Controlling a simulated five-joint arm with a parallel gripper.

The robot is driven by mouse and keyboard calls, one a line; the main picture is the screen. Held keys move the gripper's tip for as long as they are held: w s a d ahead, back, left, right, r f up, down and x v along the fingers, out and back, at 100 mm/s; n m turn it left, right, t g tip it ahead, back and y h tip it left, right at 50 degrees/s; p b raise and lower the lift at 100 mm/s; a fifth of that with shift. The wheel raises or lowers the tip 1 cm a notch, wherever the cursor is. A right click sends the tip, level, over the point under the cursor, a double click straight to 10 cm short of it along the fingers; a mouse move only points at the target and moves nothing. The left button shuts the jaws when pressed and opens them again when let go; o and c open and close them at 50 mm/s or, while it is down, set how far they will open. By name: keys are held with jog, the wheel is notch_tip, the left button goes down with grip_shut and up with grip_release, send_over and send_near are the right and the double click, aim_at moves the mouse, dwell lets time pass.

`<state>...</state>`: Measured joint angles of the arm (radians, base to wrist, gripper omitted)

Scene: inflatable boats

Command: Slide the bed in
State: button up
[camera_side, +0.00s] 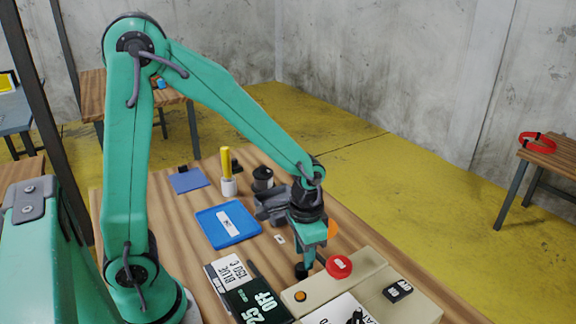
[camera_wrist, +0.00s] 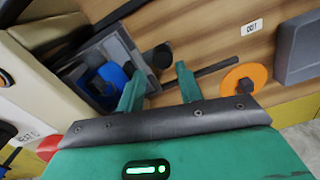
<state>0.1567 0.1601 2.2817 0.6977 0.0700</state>
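In the wrist view, a grey bed (camera_wrist: 123,53) sticks out of a beige machine (camera_wrist: 38,62) at the left and holds a blue piece (camera_wrist: 116,76). A black knob (camera_wrist: 161,56) is at the bed's outer end. My gripper (camera_wrist: 160,88) is open, with its two green fingers apart and nothing visibly clamped. The knob shows just beyond the gap, nearer the left finger; I cannot tell whether they touch. In the side view my gripper (camera_side: 303,272) points down beside the beige machine (camera_side: 369,269), which has a red button (camera_side: 339,266). The machine and gripper hide most of the bed there.
An orange disc (camera_wrist: 246,79) with a dark bar lies right of the fingers. An "OUT" label (camera_wrist: 252,27) is on the wooden table. A blue tray (camera_side: 228,240), a grey holder (camera_side: 271,204) and a yellow stick in a white cup (camera_side: 229,187) stand farther left and back.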

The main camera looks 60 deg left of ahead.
jog(key=shift+r, duration=1.3)
jog(key=shift+s+a+r, duration=0.15)
jog(key=shift+a+r, duration=0.05)
jog(key=shift+r, duration=0.35)
jog(key=s+a+r+n+t, duration=0.1)
jog(key=s+a+r+t, duration=0.1)
jog(key=s+r, duration=0.2)
jog(key=s+a+r+n+t, duration=0.1)
jog(key=s+a+r+t, duration=0.1)
jog(key=s+r, duration=0.3)
jog(key=shift+s+a+r+n+t, duration=0.3)
jog(key=shift+r+t, duration=0.5)
jog(key=shift+r, duration=1.35)
jog(key=shift+w, duration=0.1)
